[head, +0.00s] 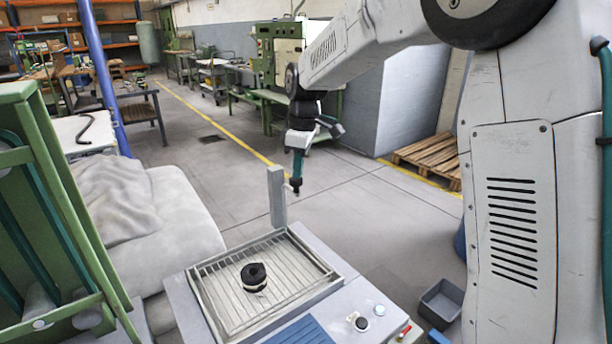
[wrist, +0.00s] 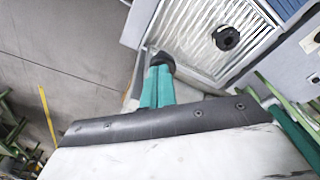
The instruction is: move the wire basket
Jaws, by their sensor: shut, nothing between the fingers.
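A shallow square tray with a floor of thin parallel bars (head: 222,297) is set in the top of a light grey unit, and it also shows in the wrist view (wrist: 193,20). It is the only thing like a wire basket that I see. A black ring-shaped object (head: 254,277) lies in it, also visible in the wrist view (wrist: 226,38). My gripper (head: 296,187), with teal fingers and a dark tip, points down beyond the tray's far edge, above tray height. In the wrist view its fingers (wrist: 161,62) are together and empty.
A grey upright post (head: 277,197) stands at the tray's far corner, close to my gripper. Knobs (head: 361,323) sit on the unit's front right. A grey bin (head: 440,302) and a wooden pallet (head: 428,157) are at right. Green machine framing (head: 50,200) stands at left. Open floor lies beyond.

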